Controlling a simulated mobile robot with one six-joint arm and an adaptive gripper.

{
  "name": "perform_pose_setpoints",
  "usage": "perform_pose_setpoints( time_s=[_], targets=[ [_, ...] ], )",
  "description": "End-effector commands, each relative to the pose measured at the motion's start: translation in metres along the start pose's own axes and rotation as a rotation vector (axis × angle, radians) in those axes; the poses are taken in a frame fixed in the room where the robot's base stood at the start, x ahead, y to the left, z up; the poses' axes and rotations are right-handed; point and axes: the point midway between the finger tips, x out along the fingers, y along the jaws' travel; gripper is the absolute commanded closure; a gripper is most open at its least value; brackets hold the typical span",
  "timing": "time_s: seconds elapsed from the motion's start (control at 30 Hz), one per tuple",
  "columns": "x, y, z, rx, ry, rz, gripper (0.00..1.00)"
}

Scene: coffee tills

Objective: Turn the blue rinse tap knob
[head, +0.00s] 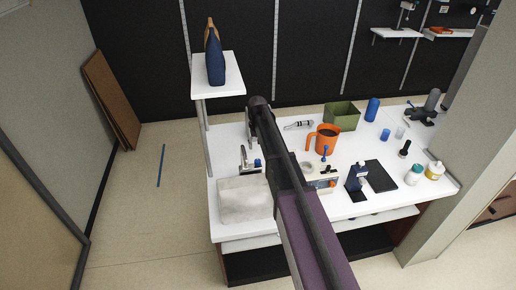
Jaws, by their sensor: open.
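A small metal tap-like fitting (244,159) stands on the white counter, left of my arm. A small blue knob (257,162) shows at its right side, close to the arm's edge. It looks like the rinse tap knob, but its turn position is too small to tell. My dark arm reaches from the bottom of the head view up over the counter, and its upper bend is behind the fitting. My gripper cannot be made out; the arm's links appear to hide it. I cannot tell its distance from the knob.
A pale slab (245,201) lies at the counter's front left. Right of my arm are an orange jug (327,140), a blue-topped stem (325,152), a dark blue bottle (356,178) and a black mat (381,173).

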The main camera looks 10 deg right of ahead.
Motion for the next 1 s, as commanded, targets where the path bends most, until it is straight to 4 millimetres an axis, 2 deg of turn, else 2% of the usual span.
perform_pose_setpoints(
  time_s=[0.37,1.0],
  targets=[
    [0.019,0.002,0.000,0.002,0.000,0.000,0.34],
    [0.079,0.002,0.000,0.002,0.000,0.000,0.34]
  ],
)
